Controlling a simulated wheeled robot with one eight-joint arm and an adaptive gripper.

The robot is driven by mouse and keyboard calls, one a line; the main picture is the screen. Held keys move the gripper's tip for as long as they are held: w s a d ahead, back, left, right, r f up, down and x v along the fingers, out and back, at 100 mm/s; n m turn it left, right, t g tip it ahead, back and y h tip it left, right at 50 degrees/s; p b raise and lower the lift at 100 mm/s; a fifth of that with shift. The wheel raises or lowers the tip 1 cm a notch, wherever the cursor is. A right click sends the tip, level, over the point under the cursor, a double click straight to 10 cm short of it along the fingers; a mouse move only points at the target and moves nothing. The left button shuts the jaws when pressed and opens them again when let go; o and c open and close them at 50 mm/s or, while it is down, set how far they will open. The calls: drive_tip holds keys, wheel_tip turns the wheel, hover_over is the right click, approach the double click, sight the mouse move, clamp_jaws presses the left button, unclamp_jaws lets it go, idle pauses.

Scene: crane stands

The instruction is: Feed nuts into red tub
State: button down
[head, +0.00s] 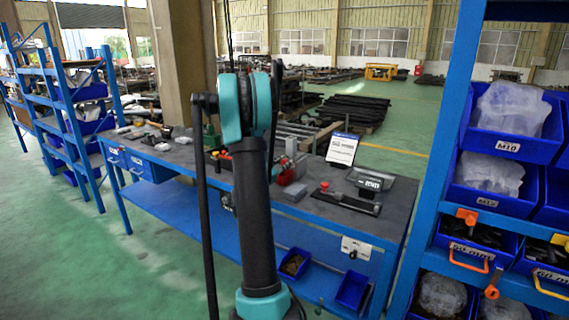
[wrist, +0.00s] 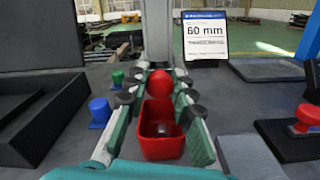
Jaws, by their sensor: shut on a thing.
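In the wrist view my gripper (wrist: 164,76) reaches forward with its two green and grey fingers. It is shut on a round red knob (wrist: 160,84), which sits between the finger ends in front of a grey upright column (wrist: 157,32). The small open red tub (wrist: 161,148) shows nearer the camera, between the fingers in the picture. A small grey piece, perhaps a nut, lies in it.
A "60 mm" sign (wrist: 205,33) stands behind on the bench (head: 385,222). A red button (wrist: 307,117) on a dark plate is at right. A blue bin rack (head: 432,185) stands right.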

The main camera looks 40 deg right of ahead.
drive_tip(key=v, duration=0.4)
drive_tip(key=c, duration=1.3)
unclamp_jaws()
drive_tip(key=shift+o, duration=0.2)
drive_tip(key=shift+a, duration=0.1)
drive_tip(key=v, duration=1.1)
drive_tip(key=shift+s+a, duration=0.2)
drive_tip(key=shift+a, duration=0.15)
drive_tip(key=shift+f, duration=0.1)
